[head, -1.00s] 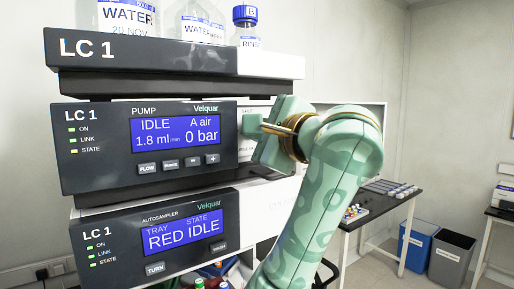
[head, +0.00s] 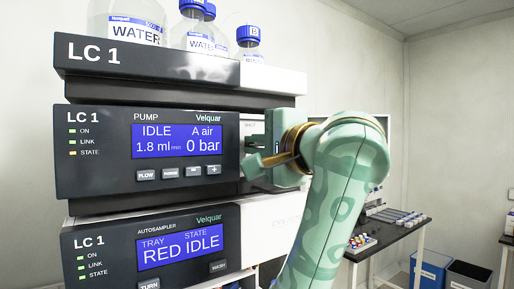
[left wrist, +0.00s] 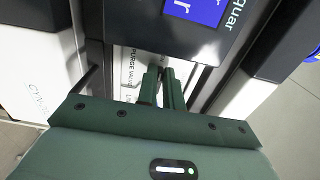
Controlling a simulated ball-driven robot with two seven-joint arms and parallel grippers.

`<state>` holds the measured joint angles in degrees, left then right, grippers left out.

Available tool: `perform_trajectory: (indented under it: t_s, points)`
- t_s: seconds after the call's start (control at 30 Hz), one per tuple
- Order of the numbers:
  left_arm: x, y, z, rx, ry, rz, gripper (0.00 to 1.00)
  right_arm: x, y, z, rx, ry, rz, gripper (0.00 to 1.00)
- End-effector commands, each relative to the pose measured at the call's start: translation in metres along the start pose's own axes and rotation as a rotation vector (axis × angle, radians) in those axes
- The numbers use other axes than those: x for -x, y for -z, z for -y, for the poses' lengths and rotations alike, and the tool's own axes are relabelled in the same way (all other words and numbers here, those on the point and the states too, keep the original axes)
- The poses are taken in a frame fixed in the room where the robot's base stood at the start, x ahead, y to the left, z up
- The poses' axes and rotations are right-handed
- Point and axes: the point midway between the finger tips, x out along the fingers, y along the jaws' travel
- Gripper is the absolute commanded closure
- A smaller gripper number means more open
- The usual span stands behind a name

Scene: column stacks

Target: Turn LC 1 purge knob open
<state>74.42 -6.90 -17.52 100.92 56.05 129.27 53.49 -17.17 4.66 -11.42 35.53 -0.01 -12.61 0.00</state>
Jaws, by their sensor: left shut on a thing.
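The LC 1 pump module (head: 100,185) shows IDLE, A air, 1.8 ml/min and 0 bar on its blue display (head: 180,140). My left gripper (head: 250,165) is at the right edge of the pump front. In the left wrist view its two green fingers (left wrist: 165,75) are close together, beside a white panel lettered PURGE VALVE (left wrist: 130,65). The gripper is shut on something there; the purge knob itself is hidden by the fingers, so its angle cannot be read. My right gripper is not in view.
The LC 1 autosampler (head: 95,250) below shows RED IDLE. Bottles, including a WATER bottle (head: 138,25) and a blue-capped bottle (head: 249,42), stand on the top tray (head: 270,80). A black bench (head: 395,235) with small vials and a blue bin (head: 430,270) are at right.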

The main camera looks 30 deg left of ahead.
Motion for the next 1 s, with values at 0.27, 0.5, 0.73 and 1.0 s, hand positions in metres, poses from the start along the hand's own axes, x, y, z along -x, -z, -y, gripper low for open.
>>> perform_trajectory:
  t_s: [0.27, 0.5, 0.73, 1.0]
  points:
    - [0.0, 0.0, 0.0, 0.0, -0.001, -0.002, 1.0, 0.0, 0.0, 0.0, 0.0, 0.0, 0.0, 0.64]
    - [0.0, 0.0, 0.0, 0.0, -0.001, -0.001, 0.7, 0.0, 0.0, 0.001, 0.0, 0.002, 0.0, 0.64]
    - [0.005, 0.001, 0.0, 0.0, -0.001, -0.003, 0.7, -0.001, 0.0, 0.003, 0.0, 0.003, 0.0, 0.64]
    - [0.061, 0.002, -0.002, -0.001, -0.002, -0.009, 0.7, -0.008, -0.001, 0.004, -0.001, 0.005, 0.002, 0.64]
